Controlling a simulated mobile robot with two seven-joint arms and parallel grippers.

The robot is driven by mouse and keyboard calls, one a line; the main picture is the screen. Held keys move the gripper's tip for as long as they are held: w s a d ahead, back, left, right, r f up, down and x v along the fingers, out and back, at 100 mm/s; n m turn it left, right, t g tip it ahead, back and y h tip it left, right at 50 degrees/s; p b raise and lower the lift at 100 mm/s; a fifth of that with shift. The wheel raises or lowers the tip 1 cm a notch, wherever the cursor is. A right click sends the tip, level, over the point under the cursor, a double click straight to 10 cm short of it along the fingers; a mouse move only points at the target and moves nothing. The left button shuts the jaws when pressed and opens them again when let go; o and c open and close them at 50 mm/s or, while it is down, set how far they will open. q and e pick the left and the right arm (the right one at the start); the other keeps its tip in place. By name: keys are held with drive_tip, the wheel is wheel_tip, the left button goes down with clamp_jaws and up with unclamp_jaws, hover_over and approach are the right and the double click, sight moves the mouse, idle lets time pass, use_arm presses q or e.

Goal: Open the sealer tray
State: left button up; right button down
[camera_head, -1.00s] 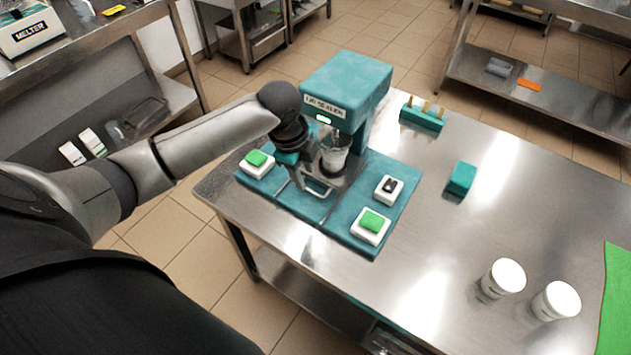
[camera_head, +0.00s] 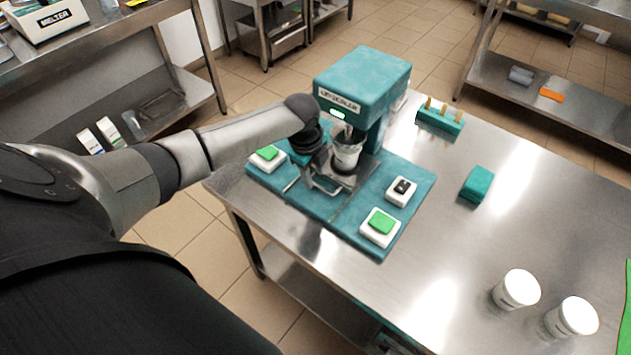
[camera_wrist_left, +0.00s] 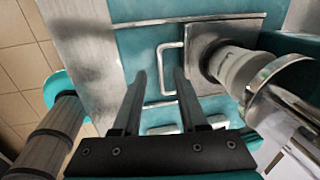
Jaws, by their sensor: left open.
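The teal cup sealer (camera_head: 361,82) stands on the steel table, with a small lit green display. Its metal tray (camera_wrist_left: 207,34) is at the front under the head and holds a white cup (camera_head: 347,152). The tray's U-shaped handle (camera_wrist_left: 161,60) points toward me. My left gripper (camera_head: 322,182) is at the handle, coming in from the left. In the wrist view its open fingers (camera_wrist_left: 160,73) lie on either side of the handle's bar, with gaps showing. Whether the bar is at fingertip depth I cannot tell. My right gripper is not in view.
Green-topped buttons (camera_head: 381,223) and a black switch (camera_head: 402,189) sit on the teal base (camera_head: 350,232). A teal block (camera_head: 477,184), a teal holder with wooden sticks (camera_head: 440,119) and white cups (camera_head: 518,289) stand to the right. The steel table (camera_head: 440,260) is clear between them.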

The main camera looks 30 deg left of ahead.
sight(316, 185)
use_arm(q)
drive_tip(key=shift+w+f+b, duration=0.15)
drive_tip(key=shift+f, duration=0.6)
drive_tip(key=shift+w+f+b, duration=0.1)
drive_tip(key=shift+f+b, duration=0.05)
drive_tip(key=shift+f, duration=0.6)
clamp_jaws()
idle(0.4)
